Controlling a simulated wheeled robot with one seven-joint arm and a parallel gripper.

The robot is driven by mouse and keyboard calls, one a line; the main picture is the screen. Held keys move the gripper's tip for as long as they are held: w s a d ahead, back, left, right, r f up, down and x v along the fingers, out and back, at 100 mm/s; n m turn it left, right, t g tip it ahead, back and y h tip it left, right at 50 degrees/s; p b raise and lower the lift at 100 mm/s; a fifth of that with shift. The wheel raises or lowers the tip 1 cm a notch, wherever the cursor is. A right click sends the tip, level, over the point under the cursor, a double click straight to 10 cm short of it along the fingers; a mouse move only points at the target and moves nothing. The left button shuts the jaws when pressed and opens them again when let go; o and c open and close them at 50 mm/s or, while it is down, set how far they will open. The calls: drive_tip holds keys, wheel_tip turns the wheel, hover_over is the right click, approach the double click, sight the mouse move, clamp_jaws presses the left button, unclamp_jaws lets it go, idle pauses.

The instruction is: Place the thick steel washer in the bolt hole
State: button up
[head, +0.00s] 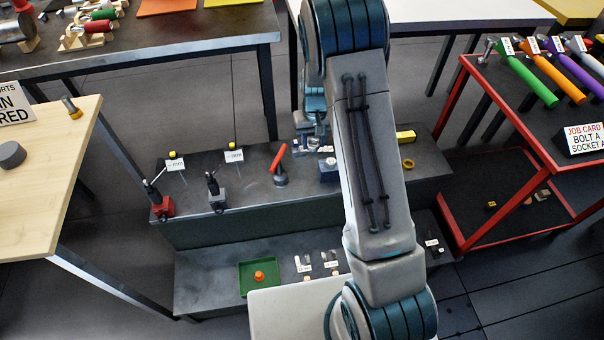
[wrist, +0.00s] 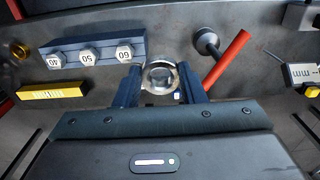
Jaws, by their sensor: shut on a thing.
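My gripper (wrist: 160,84) is shut on a bright steel ring, the thick steel washer (wrist: 147,76), in the wrist view. The ring sits between the two dark blue fingertips, and its open centre faces the camera. The dark grey bench surface shows beyond it. In the head view my arm covers much of the middle, and the washer cannot be made out there. I cannot pick out the bolt hole for certain in either view.
Left of the fingers in the wrist view is a blue block (wrist: 70,44) with three numbered hex-headed pieces. A yellow bar (wrist: 52,91) lies below it. A red-handled tool (wrist: 227,62) stands close on the right. A label card (wrist: 303,75) is farther right.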

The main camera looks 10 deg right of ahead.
drive_tip(key=b, duration=0.9)
approach(311, 165)
wheel_tip(311, 165, down, 6)
drive_tip(key=shift+f+b, duration=0.2)
drive_tip(key=shift+b, duration=0.85)
drive_tip(key=shift+f, duration=0.1)
drive_tip(key=o, duration=1)
drive_tip(key=shift+o, duration=0.2)
